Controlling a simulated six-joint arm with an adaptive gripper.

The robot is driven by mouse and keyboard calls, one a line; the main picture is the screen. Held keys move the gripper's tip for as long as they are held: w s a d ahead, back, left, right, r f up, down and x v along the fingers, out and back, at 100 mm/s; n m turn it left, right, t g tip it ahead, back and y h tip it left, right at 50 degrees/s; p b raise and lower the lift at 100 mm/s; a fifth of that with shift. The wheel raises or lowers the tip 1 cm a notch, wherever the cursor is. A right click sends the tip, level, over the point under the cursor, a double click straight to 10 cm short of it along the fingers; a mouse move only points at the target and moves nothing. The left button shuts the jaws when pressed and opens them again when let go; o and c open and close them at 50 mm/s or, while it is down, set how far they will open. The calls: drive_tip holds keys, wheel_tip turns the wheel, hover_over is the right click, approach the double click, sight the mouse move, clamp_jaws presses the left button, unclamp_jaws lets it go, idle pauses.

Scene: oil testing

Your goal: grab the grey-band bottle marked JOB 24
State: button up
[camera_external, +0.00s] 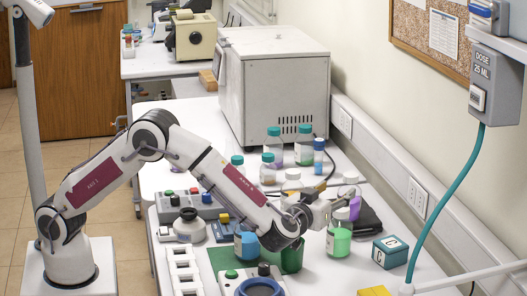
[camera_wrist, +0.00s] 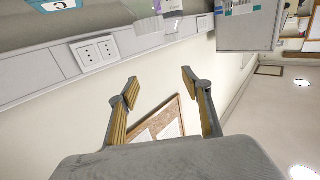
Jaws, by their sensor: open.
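Several bottles stand on the white bench in the external view. No JOB 24 marking or grey band can be made out at this size. My gripper (camera_external: 338,201) is above the bench near the purple bottle and a container of green liquid (camera_external: 339,241). In the wrist view my gripper (camera_wrist: 159,80) is open, with nothing between its fingers and the wall behind them.
A teal box marked C (camera_external: 390,251) sits on the right; it also shows in the wrist view (camera_wrist: 58,5). A pale cabinet (camera_external: 273,85) stands behind the bottles. A dose unit (camera_external: 495,88) hangs on the wall with a teal hose (camera_external: 445,205). A wall outlet (camera_wrist: 97,52) shows.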

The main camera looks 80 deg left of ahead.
sight(338, 213)
drive_tip(key=shift+f, duration=0.15)
drive_tip(key=shift+f, duration=2.8)
drive_tip(key=shift+f, duration=0.4)
drive_tip(key=shift+w+a+f, duration=0.1)
drive_tip(key=shift+f, duration=0.15)
drive_tip(key=shift+x, duration=2.35)
clamp_jaws()
drive_tip(key=shift+r, duration=0.1)
